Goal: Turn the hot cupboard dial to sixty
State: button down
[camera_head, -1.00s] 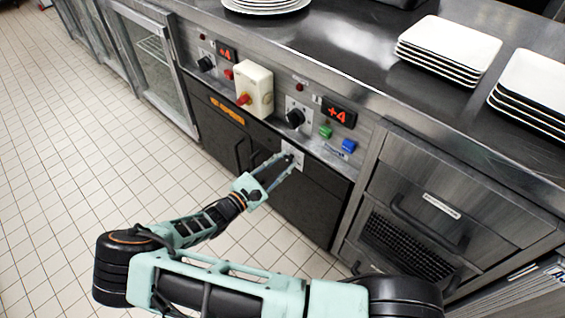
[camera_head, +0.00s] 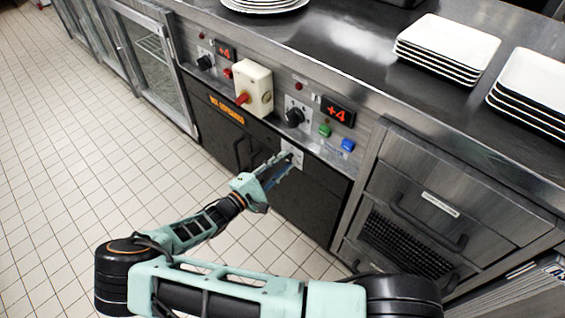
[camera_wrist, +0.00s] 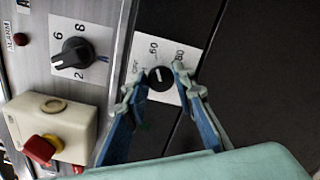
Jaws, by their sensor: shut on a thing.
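The hot cupboard dial (camera_wrist: 159,78) is a small round black knob on a white plate, with 60 and 80 printed beside it. A short white line on the knob points roughly toward the 60, but it is too small to read exactly. My gripper (camera_wrist: 157,85) has one finger on each side of the knob and is shut on it. In the head view my gripper (camera_head: 283,160) reaches the dial's white plate (camera_head: 292,150) on the dark cupboard front; its fingers hide the knob there.
A larger black knob (camera_wrist: 74,55) on a numbered plate and a cream box with a red knob (camera_wrist: 41,149) are close by. Green (camera_head: 325,131) and blue (camera_head: 347,145) buttons sit above right. White plates (camera_head: 448,50) stand on the counter.

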jog(key=shift+f, duration=0.1)
jog(key=c, duration=1.7)
grip_release()
jog(key=shift+o, duration=0.2)
jog(key=v, duration=1.2)
